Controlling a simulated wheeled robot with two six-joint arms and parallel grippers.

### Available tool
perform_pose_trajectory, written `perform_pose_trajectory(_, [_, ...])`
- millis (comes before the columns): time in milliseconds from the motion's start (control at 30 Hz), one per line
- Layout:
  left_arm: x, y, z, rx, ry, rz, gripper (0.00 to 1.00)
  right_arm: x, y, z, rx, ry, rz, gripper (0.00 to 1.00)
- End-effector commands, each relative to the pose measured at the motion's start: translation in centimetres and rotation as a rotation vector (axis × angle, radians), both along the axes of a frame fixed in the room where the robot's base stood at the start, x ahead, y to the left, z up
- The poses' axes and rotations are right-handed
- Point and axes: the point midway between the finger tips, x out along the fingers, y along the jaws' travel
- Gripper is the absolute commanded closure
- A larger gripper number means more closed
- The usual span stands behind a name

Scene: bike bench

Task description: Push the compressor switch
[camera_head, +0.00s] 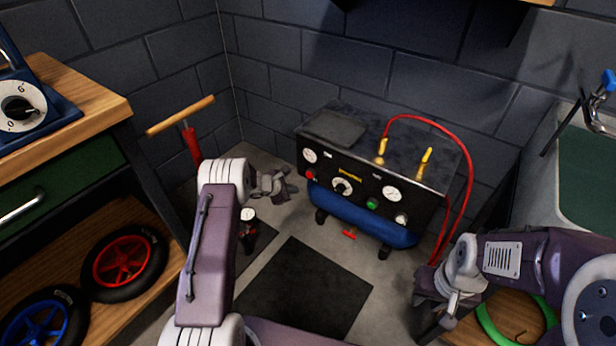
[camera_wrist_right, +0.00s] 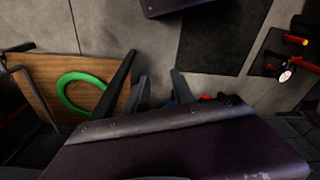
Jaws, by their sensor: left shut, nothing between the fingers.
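The compressor (camera_head: 365,185) stands against the back wall, a black control box on a blue tank (camera_head: 355,213). Its front panel carries gauges, a central dial knob (camera_head: 342,187), a green button (camera_head: 372,204) and a red button (camera_head: 310,175). Which of these is the switch is not labelled legibly. My left gripper (camera_head: 288,186) is shut and empty, left of the panel and apart from it. My right gripper (camera_head: 424,303) is low at the right, away from the panel. In the right wrist view its fingers (camera_wrist_right: 160,80) look apart, with nothing visible held.
A red hose (camera_head: 468,165) loops down the compressor's right side. A red pump with a wooden handle (camera_head: 180,115) stands left. A workbench (camera_head: 75,95) with wheels below fills the left side. A green ring (camera_head: 490,325) lies on a wooden board at lower right. A dark mat (camera_head: 305,290) covers open floor.

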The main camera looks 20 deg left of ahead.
Motion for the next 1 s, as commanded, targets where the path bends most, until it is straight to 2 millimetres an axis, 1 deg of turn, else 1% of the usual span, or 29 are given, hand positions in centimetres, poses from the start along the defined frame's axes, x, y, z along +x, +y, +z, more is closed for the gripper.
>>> perform_pose_trajectory(33, [0.0, 0.0, 0.0, 0.0, 0.0, 0.0, 1.0, 0.0, 0.0, 0.01, 0.0, 0.0, 0.0, 0.87])
perform_pose_trajectory(67, [0.0, 0.0, 0.0, 0.0, 0.0, 0.0, 1.0, 0.0, 0.0, 0.01, 0.0, 0.0, 0.0, 0.95])
perform_pose_trajectory(100, [0.02, -0.01, 0.0, 0.0, 0.0, 0.0, 1.0, 0.0, 0.0, 0.01, 0.0, 0.0, 0.0, 1.0])
perform_pose_trajectory(1000, [0.03, -0.02, 0.0, 0.0, 0.0, 0.0, 1.0, 0.0, 0.0, 0.01, 0.0, 0.0, 0.0, 1.0])
